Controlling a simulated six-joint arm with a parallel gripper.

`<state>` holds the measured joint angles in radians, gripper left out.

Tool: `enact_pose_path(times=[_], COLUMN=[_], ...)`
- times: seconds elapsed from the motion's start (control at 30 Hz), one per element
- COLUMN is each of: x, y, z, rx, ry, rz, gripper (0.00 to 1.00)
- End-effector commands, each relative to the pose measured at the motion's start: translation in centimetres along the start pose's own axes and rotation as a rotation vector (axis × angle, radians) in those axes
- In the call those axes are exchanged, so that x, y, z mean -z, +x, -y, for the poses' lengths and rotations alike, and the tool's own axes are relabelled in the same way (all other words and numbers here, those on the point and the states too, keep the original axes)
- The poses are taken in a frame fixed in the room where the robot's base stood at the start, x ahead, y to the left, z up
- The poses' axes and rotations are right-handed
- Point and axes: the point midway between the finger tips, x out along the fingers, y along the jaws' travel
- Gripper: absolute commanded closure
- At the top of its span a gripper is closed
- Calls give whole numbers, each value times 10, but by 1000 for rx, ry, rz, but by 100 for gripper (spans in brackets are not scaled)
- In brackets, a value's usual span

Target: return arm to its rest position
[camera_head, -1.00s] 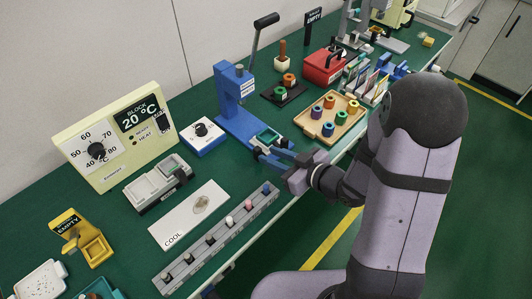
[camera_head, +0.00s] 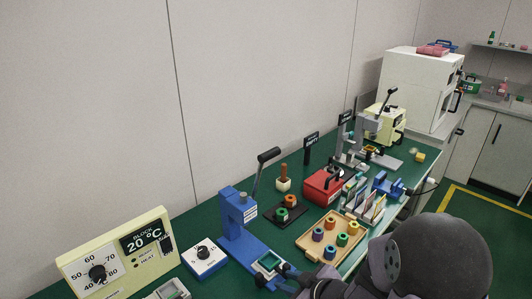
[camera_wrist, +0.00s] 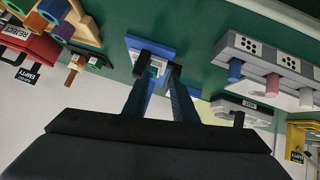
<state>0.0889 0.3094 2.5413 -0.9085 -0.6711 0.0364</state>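My gripper (camera_head: 280,275) is at the bottom edge of the head view, close in front of the blue lever press (camera_head: 237,225) and its green-topped base. In the wrist view my gripper (camera_wrist: 159,68) shows two dark fingers standing apart, with no held object visible between them. The blue press base (camera_wrist: 165,47) lies beyond the fingertips. I cannot tell whether the fingers touch it. My dark arm cuts across the lower right of the head view and hides part of the bench edge.
A wooden tray of coloured spools (camera_head: 309,241), a red box (camera_head: 322,187) and upright coloured plates (camera_head: 366,203) stand near the arm. The block heater (camera_head: 118,256) and white dial box (camera_head: 204,259) stand left. A grey rack with pegs (camera_wrist: 270,60) shows in the wrist view.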

Motion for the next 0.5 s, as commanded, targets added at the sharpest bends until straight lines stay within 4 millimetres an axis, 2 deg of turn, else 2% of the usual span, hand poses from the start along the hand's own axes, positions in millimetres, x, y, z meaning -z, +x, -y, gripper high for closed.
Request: enact_pose_path(times=[0.03,0.1,0.23,0.37,0.5], x=[-2,-15,-37,-55,-66], y=[-11,-25,-60,-103,-146], z=[-15,-31,-50,-46,-21], rx=[-52,-117,-218,-272,-269], ry=[27,78,203,364,541], rz=[62,157,341,518,680], gripper=[75,75,75,75,75])
